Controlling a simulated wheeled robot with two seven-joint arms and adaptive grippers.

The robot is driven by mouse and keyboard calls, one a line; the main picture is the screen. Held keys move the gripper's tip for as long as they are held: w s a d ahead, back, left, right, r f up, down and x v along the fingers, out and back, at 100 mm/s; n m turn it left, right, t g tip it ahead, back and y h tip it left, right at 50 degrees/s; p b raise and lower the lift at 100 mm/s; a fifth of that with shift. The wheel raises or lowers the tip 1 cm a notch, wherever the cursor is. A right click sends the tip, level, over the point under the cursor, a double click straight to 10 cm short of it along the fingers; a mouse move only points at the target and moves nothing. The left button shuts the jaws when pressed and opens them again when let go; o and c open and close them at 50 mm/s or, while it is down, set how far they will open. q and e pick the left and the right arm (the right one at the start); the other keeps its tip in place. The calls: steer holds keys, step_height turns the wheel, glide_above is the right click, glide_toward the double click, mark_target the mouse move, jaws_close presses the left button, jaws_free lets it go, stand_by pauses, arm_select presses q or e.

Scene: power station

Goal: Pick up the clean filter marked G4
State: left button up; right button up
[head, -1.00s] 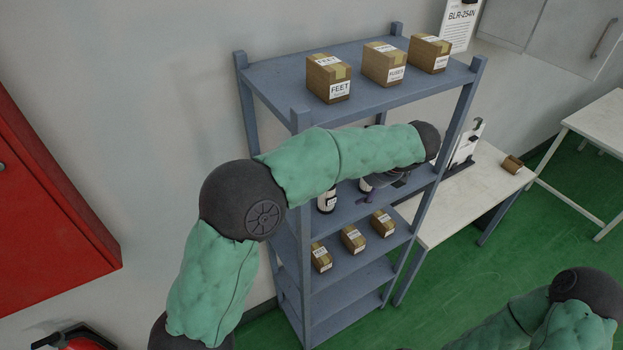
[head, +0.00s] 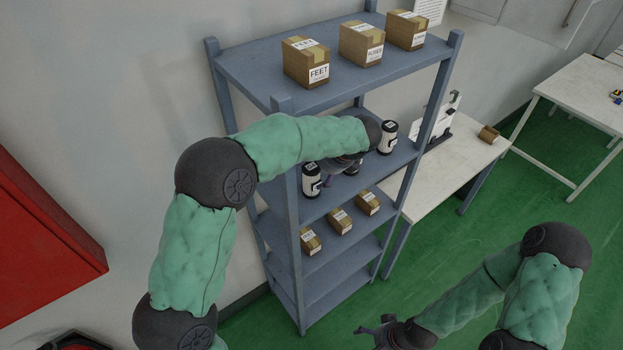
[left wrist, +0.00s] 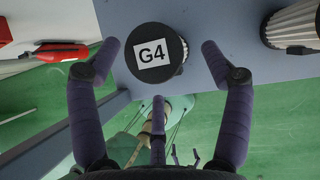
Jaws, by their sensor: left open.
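The filter marked G4 (left wrist: 172,32) shows in the left wrist view as a dark round cap with a white G4 label and a pale ribbed side, standing on the shelf board. My left gripper (left wrist: 159,50) is open, with purple fingers on either side of the filter, apart from it. In the head view my left gripper (head: 335,167) is at the shelf with the filters, partly covering the middle one. Filters with white labels stand to its left (head: 311,181) and right (head: 388,138). My right gripper (head: 385,332) is low at the bottom edge, away from the shelf; its opening is unclear.
The blue-grey shelf rack (head: 250,75) has posts close to my left arm. Cardboard boxes stand on the top board (head: 305,62) and the board below the filters (head: 340,221). A white table (head: 450,172) stands right of the rack.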

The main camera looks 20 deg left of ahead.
arm_select(q)
steer(key=shift+x, duration=1.2)
steer(key=shift+r, duration=0.1)
steer(key=c, duration=1.2)
steer(key=shift+o, duration=0.2)
